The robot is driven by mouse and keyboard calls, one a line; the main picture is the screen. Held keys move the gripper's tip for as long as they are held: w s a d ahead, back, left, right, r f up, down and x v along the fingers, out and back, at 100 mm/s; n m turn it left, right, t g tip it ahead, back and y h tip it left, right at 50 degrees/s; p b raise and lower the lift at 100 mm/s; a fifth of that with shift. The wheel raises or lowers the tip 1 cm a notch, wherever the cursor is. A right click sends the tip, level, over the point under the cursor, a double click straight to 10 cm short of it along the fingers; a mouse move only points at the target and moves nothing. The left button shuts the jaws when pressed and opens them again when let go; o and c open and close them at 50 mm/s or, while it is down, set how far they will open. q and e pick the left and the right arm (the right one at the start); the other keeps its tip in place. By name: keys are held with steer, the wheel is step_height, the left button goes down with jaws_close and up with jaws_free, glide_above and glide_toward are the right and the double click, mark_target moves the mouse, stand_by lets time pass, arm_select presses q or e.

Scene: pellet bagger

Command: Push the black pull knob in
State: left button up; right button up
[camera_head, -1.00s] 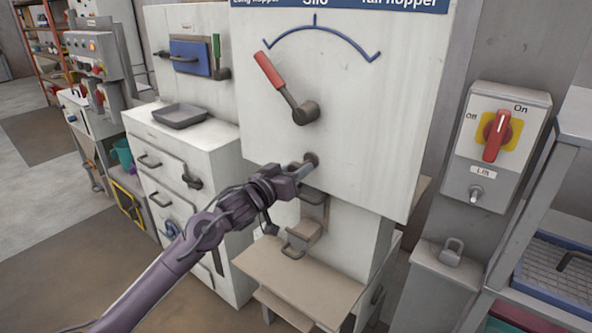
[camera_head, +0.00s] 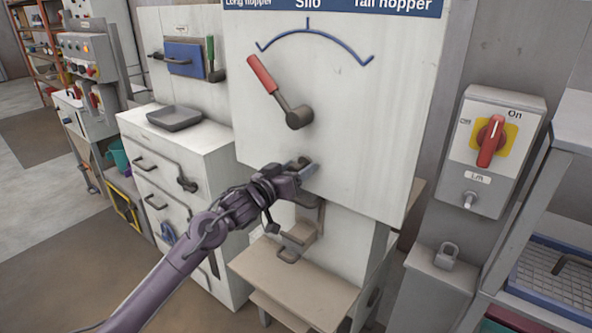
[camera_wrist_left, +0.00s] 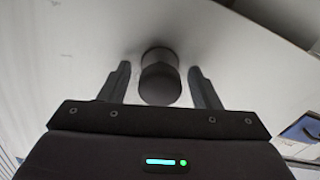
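The black pull knob (camera_wrist_left: 160,82) is a dark round cylinder on the white panel of the silo cabinet (camera_head: 335,110). In the left wrist view it stands between the two fingers of my left gripper (camera_wrist_left: 160,72), with a visible gap on each side. The fingers are open and point at the panel. In the head view my left gripper (camera_head: 306,170) is at the lower part of the panel and largely hides the knob. My right gripper is not in view.
A red-handled lever (camera_head: 275,90) is above the knob, under a blue arc scale. A beige shelf (camera_head: 295,280) sticks out below the gripper. A grey switch box (camera_head: 494,150) with a red rotary switch is at right. Drawers (camera_head: 180,170) stand at left.

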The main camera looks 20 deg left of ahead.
arm_select(q)
steer(key=shift+s+a+f, duration=0.15)
steer(key=shift+s+a, duration=0.05)
steer(key=shift+s, duration=0.3)
steer(key=b+v, duration=0.1)
steer(key=v, duration=0.5)
steer(key=shift+s, duration=0.4)
steer(key=shift+a, duration=0.1)
